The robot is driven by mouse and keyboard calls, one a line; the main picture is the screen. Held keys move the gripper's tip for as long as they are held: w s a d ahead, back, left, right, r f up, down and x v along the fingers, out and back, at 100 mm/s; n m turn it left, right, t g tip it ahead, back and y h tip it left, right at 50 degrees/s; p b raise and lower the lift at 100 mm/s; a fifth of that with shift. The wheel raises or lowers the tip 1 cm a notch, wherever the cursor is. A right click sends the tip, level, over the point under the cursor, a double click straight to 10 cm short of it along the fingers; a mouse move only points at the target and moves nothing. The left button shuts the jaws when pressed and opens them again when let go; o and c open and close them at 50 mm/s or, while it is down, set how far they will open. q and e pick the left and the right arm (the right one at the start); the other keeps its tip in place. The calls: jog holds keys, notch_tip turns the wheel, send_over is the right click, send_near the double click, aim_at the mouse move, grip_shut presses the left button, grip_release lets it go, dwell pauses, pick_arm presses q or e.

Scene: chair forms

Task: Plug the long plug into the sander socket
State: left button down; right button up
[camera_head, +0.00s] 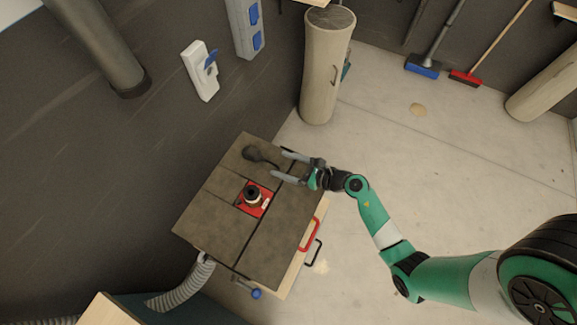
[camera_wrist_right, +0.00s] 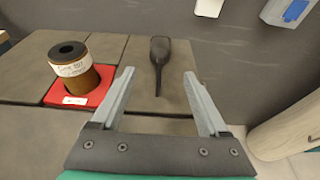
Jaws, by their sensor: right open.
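A dark plug-like piece (camera_head: 252,153) with a wide end and a narrow tail lies on the grey-brown table top near its far edge. It also shows in the right wrist view (camera_wrist_right: 160,55), its narrow tail pointing toward my gripper. My right gripper (camera_head: 279,165) is open and empty over the table's right side, its fingers on either side of the line of the tail, apart from it. On the wall are a white box with a blue lever (camera_head: 201,72) and a grey box with blue covers (camera_head: 246,28); I cannot tell which is the sander socket. My left gripper is out of view.
A brown spindle (camera_wrist_right: 74,65) stands in a red plate (camera_wrist_right: 50,93) in the table top (camera_head: 212,212). A beige cylinder (camera_head: 326,70) stands behind the table. A ribbed hose (camera_head: 185,290) runs below it. The floor at right is mostly clear.

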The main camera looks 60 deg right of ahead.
aim_at(261, 157)
jog(key=b+x, duration=0.4)
jog(key=x, duration=0.6)
jog(key=shift+w+f, duration=0.1)
jog(key=shift+w, duration=0.15)
jog(key=shift+w+b, duration=0.35)
jog(key=shift+w, duration=0.15)
grip_shut()
dwell(0.9)
